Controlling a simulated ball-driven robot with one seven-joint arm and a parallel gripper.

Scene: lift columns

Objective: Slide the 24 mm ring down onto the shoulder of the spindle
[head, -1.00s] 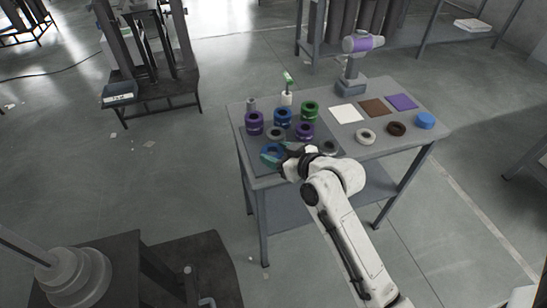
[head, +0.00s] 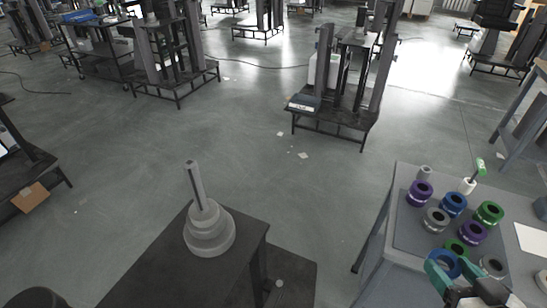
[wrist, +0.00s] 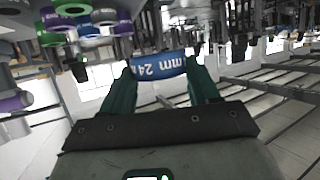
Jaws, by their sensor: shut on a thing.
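The 24 mm ring is blue, and its label "24 mm" reads upside down in the wrist view (wrist: 158,66). In the head view the ring (head: 447,262) is at the lower right, over the grey bench. My gripper (wrist: 158,74) is shut on it, with a green finger on each side; its fingers also show in the head view (head: 450,270). The spindle (head: 197,190) stands upright on a dark stand, left of the bench and well away from my gripper. It has a thin grey post above a stepped round base, with the shoulder (head: 208,212) below the post.
The grey bench (head: 400,255) carries several other rings, including purple (head: 419,193), blue (head: 453,204) and green (head: 489,213) ones. Floor shows between bench and dark stand (head: 170,265). Lift columns stand farther back.

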